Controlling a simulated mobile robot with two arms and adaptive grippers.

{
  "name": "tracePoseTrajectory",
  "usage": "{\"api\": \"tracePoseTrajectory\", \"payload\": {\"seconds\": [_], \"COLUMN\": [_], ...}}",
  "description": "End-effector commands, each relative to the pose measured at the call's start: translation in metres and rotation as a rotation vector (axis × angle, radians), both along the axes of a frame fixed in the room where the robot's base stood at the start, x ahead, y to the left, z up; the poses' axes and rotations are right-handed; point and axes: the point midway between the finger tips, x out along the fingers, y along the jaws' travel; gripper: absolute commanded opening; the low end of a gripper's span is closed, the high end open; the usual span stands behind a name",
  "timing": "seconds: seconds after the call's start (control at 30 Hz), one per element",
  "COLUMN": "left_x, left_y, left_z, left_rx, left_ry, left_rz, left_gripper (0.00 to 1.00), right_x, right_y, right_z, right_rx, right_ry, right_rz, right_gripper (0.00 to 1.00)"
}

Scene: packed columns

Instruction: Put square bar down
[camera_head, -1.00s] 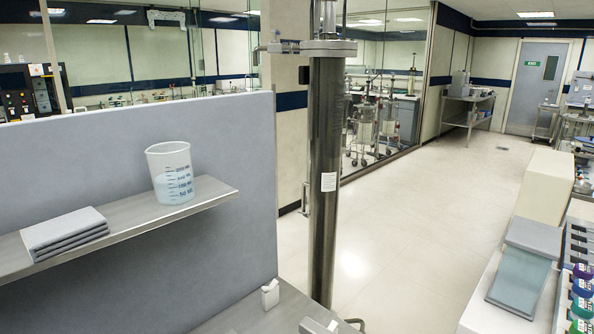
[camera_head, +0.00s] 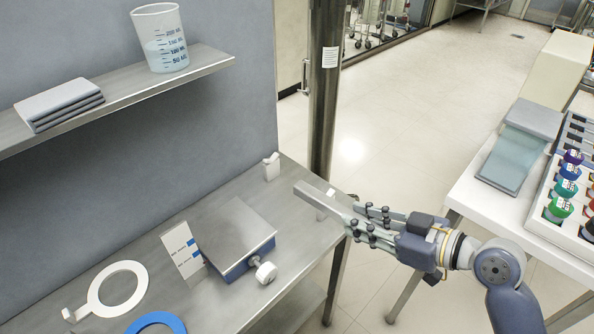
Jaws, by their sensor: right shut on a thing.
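The square bar (camera_head: 320,201) is a pale grey metal bar, its free end pointing left. My right gripper (camera_head: 358,222) is shut on the bar's right end. The bar appears over the right back corner of the steel bench (camera_head: 205,300); I cannot tell whether it touches the bench. My left gripper is not in view.
On the bench are a plate on a blue base (camera_head: 236,233) with a white knob, a white card (camera_head: 184,252), a white ring (camera_head: 98,292), a blue ring (camera_head: 158,322) and a small white object (camera_head: 271,167). A shelf (camera_head: 193,68) holds a beaker (camera_head: 161,40) and folded cloths (camera_head: 60,103).

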Motion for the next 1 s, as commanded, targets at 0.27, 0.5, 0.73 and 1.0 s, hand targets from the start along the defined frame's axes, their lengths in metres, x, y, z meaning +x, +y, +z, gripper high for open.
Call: {"api": "tracePoseTrajectory", "payload": {"seconds": [0.27, 0.5, 0.73, 1.0], "left_x": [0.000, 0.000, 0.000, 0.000], "left_y": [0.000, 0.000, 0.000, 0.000], "left_z": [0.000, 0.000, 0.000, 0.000], "left_rx": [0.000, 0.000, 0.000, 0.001], "left_ry": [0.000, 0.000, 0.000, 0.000], "left_rz": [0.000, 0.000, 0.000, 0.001], "left_gripper": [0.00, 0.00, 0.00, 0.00], "right_x": [0.030, 0.037, 0.036, 0.036], "right_y": [0.062, 0.102, 0.116, 0.117], "right_z": [0.004, 0.007, 0.007, 0.006], "right_rx": [-0.001, 0.000, 0.003, 0.003], "right_ry": [-0.012, -0.011, -0.007, -0.005], "right_rz": [-0.054, -0.070, -0.070, -0.070], "right_gripper": [0.00, 0.00, 0.00, 0.00]}}
